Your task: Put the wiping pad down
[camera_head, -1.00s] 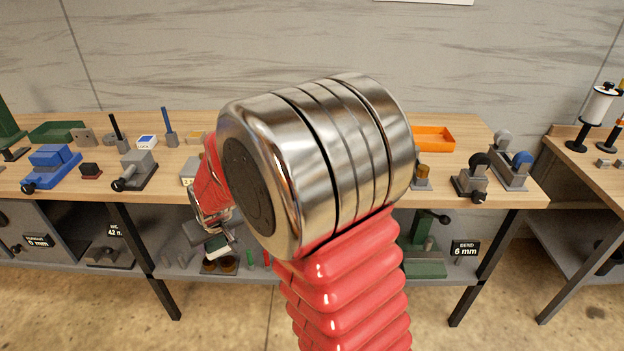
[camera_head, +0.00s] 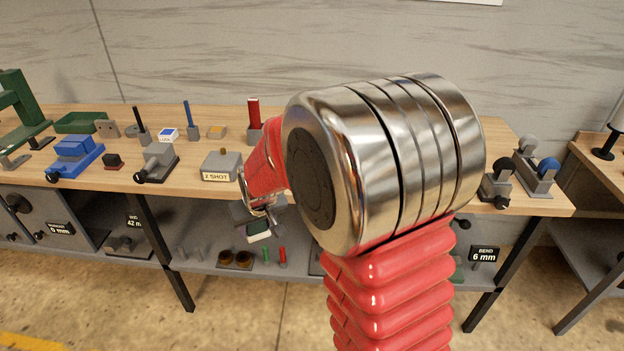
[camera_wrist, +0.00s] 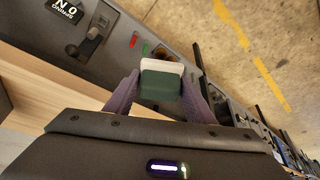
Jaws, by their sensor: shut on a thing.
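The wiping pad (camera_wrist: 161,84), a small block with a dark green part and a whitish part, sits between the two fingers of my gripper (camera_wrist: 160,76) in the wrist view. My gripper is shut on it. In the head view my gripper (camera_head: 254,216) hangs in front of the wooden bench's front edge, above the grey lower shelf. The pad (camera_head: 258,236) shows there as a small pale and green patch below it. My red and silver arm hides part of the bench behind it.
The wooden bench top (camera_head: 205,191) holds a blue vise (camera_head: 75,155), a grey block marked 2 SHOT (camera_head: 221,166), a green tray (camera_head: 80,122) and other fixtures. The lower shelf (camera_head: 205,258) carries small green and red pegs. Bare floor lies in front.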

